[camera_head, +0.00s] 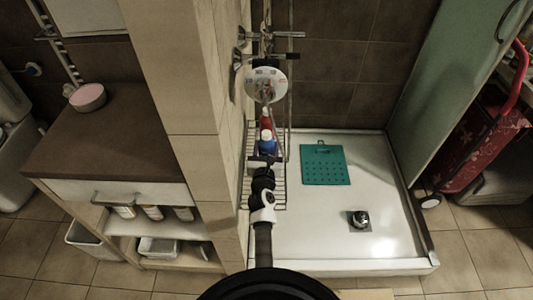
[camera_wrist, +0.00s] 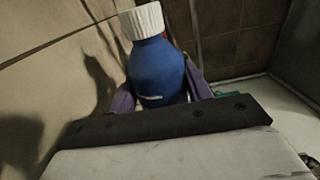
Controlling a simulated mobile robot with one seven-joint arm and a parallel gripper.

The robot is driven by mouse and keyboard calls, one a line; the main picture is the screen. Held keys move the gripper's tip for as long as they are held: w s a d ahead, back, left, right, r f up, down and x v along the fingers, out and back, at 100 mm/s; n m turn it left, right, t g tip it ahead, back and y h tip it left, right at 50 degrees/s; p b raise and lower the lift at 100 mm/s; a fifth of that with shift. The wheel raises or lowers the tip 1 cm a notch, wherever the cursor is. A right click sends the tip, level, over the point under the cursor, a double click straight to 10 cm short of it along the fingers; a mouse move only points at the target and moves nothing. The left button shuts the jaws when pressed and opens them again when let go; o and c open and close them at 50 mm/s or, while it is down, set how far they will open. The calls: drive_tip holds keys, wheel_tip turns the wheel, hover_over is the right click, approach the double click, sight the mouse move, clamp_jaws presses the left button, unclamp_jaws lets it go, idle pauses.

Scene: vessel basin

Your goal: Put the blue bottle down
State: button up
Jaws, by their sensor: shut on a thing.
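The blue bottle (camera_wrist: 156,72) has a white ribbed cap and stands roughly upright between the purple fingers of my gripper (camera_wrist: 158,98) in the wrist view. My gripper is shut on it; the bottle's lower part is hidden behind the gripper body. In the head view the blue bottle (camera_head: 267,146) is small, at the end of my arm, over or at the wire shelf (camera_head: 280,190) by the tiled wall. I cannot tell whether its base touches the shelf. A red bottle (camera_head: 266,122) shows just behind it.
A shower tray (camera_head: 310,235) holds a teal mat (camera_head: 325,165) and a drain (camera_head: 360,220). A round fixture (camera_head: 266,84) and pipes are above the shelf. A tiled pillar (camera_head: 190,100) stands close on the left, a glass panel (camera_head: 425,85) on the right.

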sight(266, 155)
drive_tip(key=shift+f, duration=0.15)
drive_tip(key=shift+f, duration=0.15)
drive_tip(key=o, duration=1.2)
drive_tip(key=shift+r, duration=0.2)
drive_tip(key=shift+s+a, duration=0.15)
drive_tip(key=shift+s, duration=3.65)
